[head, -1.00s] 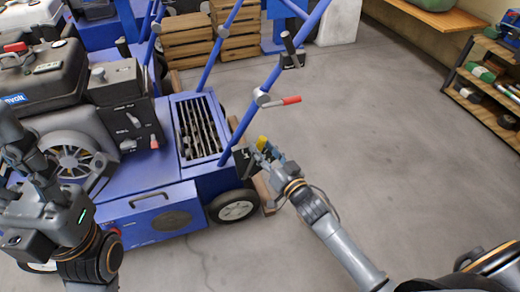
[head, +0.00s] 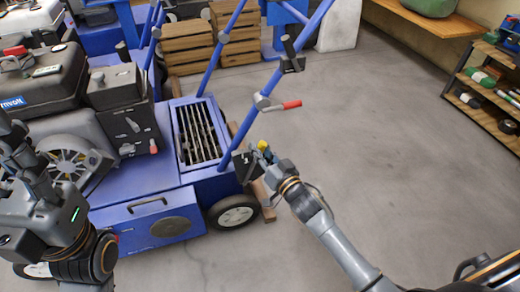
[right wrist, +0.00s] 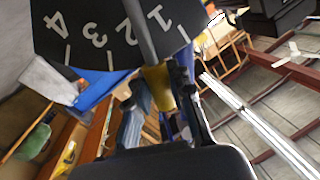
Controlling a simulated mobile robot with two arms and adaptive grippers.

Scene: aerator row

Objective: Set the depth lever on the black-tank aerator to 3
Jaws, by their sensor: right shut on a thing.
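The blue aerator with the black tank (head: 40,82) stands at the left in the head view. Its depth lever has a yellow grip (head: 262,145) beside a small black scale plate (head: 244,168) by the rear wheel. In the right wrist view the scale plate (right wrist: 95,22) shows 4, 3, 2 and 1. The grey lever bar crosses it between the numerals 2 and 1, about where the hidden mark of 2 lies. My right gripper (right wrist: 158,98) is shut on the yellow grip (right wrist: 158,86). My left gripper (head: 35,170) is raised at the left, its fingertips unclear.
A blue handle frame (head: 236,135) with a red-tipped lever (head: 290,105) rises close above my right gripper. Wooden crates (head: 188,42) and another blue machine stand behind. A shelf (head: 480,105) is at the right. The floor between is clear.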

